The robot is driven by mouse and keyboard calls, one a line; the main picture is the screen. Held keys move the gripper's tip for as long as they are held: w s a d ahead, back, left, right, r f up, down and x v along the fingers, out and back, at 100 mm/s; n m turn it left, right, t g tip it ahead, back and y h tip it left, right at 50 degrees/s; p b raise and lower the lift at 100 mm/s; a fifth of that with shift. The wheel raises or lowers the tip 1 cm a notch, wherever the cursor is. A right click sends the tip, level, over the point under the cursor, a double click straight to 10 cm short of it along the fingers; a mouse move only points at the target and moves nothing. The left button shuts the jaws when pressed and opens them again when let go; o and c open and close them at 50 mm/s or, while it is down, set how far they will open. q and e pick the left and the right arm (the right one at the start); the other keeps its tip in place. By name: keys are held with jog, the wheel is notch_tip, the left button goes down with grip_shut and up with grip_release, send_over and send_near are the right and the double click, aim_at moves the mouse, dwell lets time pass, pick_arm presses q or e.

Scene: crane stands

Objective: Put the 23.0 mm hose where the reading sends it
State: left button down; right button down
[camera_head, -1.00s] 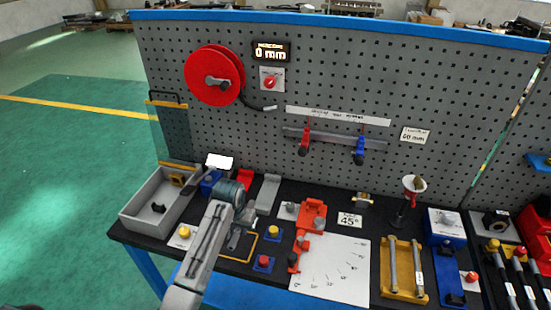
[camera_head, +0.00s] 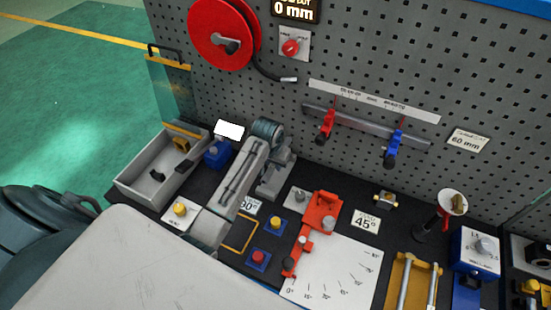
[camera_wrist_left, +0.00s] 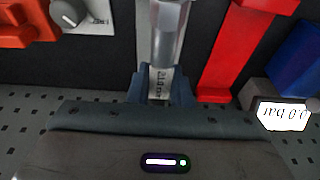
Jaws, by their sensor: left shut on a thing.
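My left gripper (camera_head: 268,138) is near the foot of the pegboard, at the grey stand (camera_head: 275,182) on the black bench. In the left wrist view its blue-grey jaws (camera_wrist_left: 155,88) are shut on a grey cylindrical piece (camera_wrist_left: 163,45) with a white label. The label is too blurred to read, so I cannot tell whether this piece is the 23.0 mm hose. A white display (camera_head: 229,131) stands to the left; in the wrist view it reads 0.0 bar (camera_wrist_left: 285,115). The pegboard display (camera_head: 296,8) shows 0 mm. My right gripper is not visible.
A grey bin (camera_head: 160,175) with dark pieces stands at the left, beside a blue block (camera_head: 217,153). A red bar (camera_wrist_left: 235,50) is close to the gripper. To the right are an orange fixture (camera_head: 322,212), an angle sheet (camera_head: 340,270) and a funnel (camera_head: 452,202).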

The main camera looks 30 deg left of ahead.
pick_arm(q)
jog(key=x, duration=0.3)
jog(key=shift+s+d+f, duration=0.1)
jog(key=shift+s+f, duration=0.2)
jog(key=shift+f, duration=0.05)
jog(key=shift+s+b+x, duration=0.2)
jog(key=shift+b+x, duration=0.15)
jog(key=shift+x, duration=0.55)
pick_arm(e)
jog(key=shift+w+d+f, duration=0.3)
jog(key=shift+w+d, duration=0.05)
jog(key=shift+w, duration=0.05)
pick_arm(q)
jog(key=c, duration=1.2)
grip_release()
jog(key=shift+c, duration=0.2)
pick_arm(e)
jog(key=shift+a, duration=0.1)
